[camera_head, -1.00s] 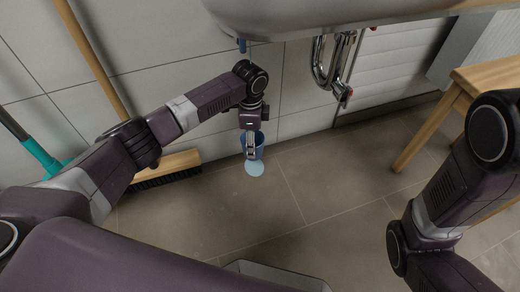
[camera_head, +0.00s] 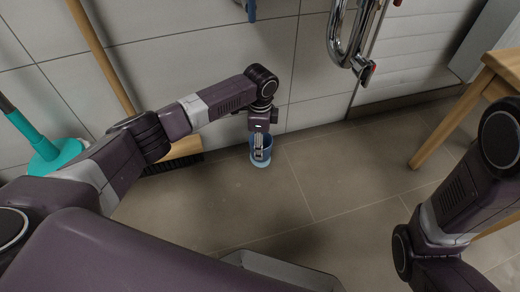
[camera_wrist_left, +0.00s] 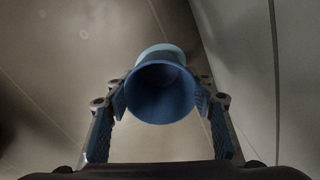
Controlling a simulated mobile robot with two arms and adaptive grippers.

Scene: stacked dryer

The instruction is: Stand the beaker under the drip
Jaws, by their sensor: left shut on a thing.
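A blue beaker (camera_head: 266,151) is upright just in front of the tiled wall, low near the floor. My left gripper (camera_head: 259,151) is shut on it. A blue pipe end (camera_head: 251,10) hangs above. My right gripper is out of view.
A chrome pipe (camera_head: 340,40) runs down the wall to the right. A broom (camera_head: 103,62) and a teal-headed tool (camera_head: 55,156) lean at the left. A wooden stool (camera_head: 450,125) stands at the right. The floor in front is clear.

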